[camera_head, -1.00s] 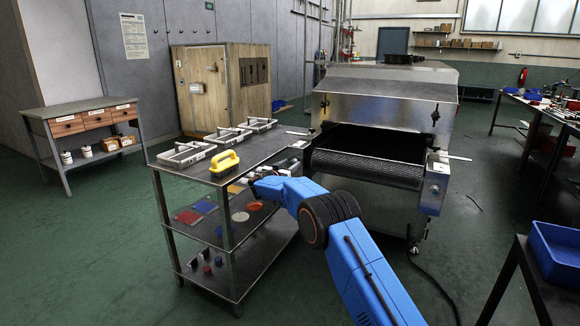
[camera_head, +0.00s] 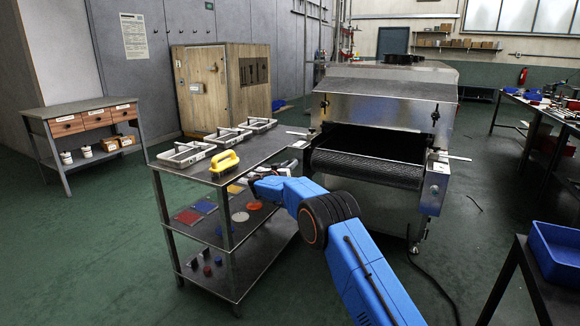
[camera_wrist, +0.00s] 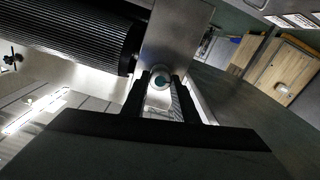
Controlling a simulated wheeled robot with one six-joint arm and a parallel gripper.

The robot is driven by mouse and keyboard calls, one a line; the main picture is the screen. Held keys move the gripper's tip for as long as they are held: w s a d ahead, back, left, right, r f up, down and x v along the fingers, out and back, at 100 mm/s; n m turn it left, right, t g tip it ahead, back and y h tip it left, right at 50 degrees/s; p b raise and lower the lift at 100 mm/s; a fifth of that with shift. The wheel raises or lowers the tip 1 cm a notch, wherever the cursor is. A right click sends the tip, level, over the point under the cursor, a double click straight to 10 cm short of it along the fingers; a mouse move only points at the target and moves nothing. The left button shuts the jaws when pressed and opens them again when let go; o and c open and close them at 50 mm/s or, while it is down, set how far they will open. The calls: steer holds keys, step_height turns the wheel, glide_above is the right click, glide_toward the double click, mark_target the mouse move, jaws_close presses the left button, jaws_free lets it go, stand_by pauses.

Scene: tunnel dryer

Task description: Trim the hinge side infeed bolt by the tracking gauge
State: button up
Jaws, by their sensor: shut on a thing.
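In the wrist view my gripper (camera_wrist: 161,94) is shut on a small round bolt head (camera_wrist: 158,82) with a teal centre. The bolt sits at the end of a flat metal side plate (camera_wrist: 178,38), beside the dark ribbed infeed belt (camera_wrist: 65,35). In the head view the dryer's infeed belt (camera_head: 368,166) runs out of the dark tunnel mouth, and my arm reaches to its left side. My fingers are hard to make out there. I cannot pick out the tracking gauge for sure.
A steel trolley (camera_head: 230,180) with frames and a yellow-handled brush (camera_head: 224,161) stands close to my arm on the left. The dryer (camera_head: 385,95) is behind. A blue bin (camera_head: 555,250) is at the right. A cable lies on the floor.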

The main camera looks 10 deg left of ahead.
steer(key=shift+f+n, duration=0.15)
steer(key=shift+n, duration=5.5)
steer(key=shift+f+n, duration=0.2)
steer(key=shift+n, duration=5.4)
steer(key=shift+f+n, duration=0.15)
steer(key=shift+n, duration=5.5)
steer(key=o, duration=1)
steer(key=shift+r, duration=0.1)
